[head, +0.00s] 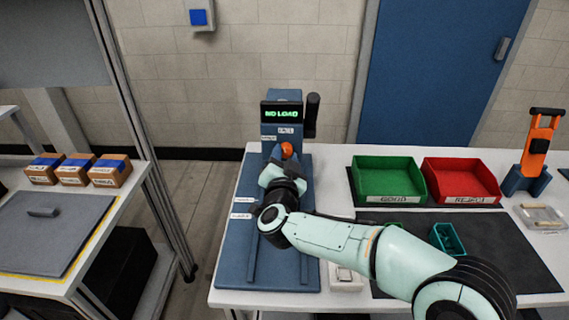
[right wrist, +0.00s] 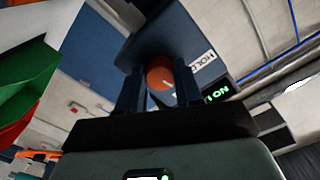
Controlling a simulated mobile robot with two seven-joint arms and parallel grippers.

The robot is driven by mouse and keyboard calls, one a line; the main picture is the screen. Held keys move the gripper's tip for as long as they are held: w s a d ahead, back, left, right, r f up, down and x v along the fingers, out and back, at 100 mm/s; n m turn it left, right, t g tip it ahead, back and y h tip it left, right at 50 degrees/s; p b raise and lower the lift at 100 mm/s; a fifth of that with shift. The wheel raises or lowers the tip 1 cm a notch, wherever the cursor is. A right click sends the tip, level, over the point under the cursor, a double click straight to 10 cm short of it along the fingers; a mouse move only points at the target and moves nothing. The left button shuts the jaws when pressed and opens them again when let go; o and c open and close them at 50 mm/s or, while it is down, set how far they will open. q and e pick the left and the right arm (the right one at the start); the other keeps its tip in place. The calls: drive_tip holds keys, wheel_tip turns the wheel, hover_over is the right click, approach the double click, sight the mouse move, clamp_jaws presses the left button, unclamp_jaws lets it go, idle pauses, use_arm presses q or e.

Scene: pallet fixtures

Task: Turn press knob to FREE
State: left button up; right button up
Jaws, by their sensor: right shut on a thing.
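In the head view my right gripper (head: 280,168) hides the knob's lower part. My left gripper is not in view.
A green bin (head: 388,197) and a red bin (head: 462,199) stand right of the press, with a small teal tray (head: 448,238) in front. A dark handle (head: 312,112) rises at the press's right side. Labelled boxes (head: 75,170) stand on the left table.

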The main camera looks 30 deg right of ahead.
drive_tip(key=shift+m+b, duration=0.6)
drive_tip(key=shift+m, duration=0.5)
drive_tip(key=o, duration=1)
drive_tip(key=shift+o, duration=0.2)
drive_tip(key=v, duration=1.3)
drive_tip(key=shift+s, duration=0.2)
